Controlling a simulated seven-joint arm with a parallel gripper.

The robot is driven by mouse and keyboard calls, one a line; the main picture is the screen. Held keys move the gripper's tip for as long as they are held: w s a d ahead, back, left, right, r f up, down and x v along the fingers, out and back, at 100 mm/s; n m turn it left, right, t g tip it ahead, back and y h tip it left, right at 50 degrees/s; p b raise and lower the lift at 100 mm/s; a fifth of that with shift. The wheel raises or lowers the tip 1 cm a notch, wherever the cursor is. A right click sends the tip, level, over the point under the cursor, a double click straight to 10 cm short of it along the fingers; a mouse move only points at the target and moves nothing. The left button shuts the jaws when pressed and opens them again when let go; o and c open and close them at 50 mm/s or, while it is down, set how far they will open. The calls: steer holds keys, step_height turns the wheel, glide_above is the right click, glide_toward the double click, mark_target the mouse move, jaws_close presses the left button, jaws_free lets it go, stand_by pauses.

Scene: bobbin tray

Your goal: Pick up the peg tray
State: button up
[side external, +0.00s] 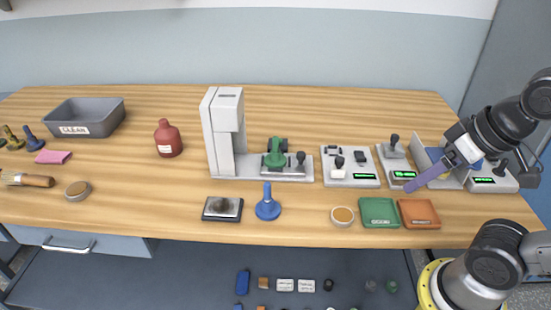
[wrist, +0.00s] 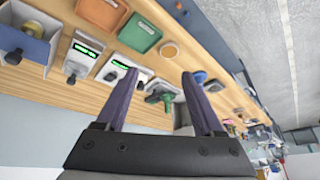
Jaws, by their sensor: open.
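No item is readably marked as a peg tray, so I cannot tell which one it is. A flat green tray (side external: 380,212) and a flat orange tray (side external: 418,213) lie side by side at the front right of the bench. The wrist view also shows the green tray (wrist: 140,31) and the orange tray (wrist: 104,12). The small lettering on their front edges is too blurred to read. My gripper (side external: 408,190) is above the right part of the bench, behind the trays in the side view. Its purple fingers (wrist: 158,74) are apart and empty in the wrist view.
A grey bin marked CLEAN (side external: 84,118) and a red bottle (side external: 168,139) stand at left. A tall white machine (side external: 224,130) stands mid-bench. Grey devices with green displays (side external: 364,176) and an open box (wrist: 27,47) are near my gripper. A blue knobbed piece (side external: 267,207) stands in front.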

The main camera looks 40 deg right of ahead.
steer(key=w+r+m+g, duration=0.1)
steer(key=w+r+m, duration=1)
steer(key=w+r, duration=0.25)
steer(key=m+g, duration=0.4)
steer(key=m, duration=0.1)
glide_above(275, 151)
steer(key=f, duration=2.2)
steer(key=shift+w+d, duration=0.35)
steer(key=shift+w, duration=0.05)
steer(key=shift+s+f, duration=0.15)
steer(key=shift+f, duration=2.8)
jaws_close()
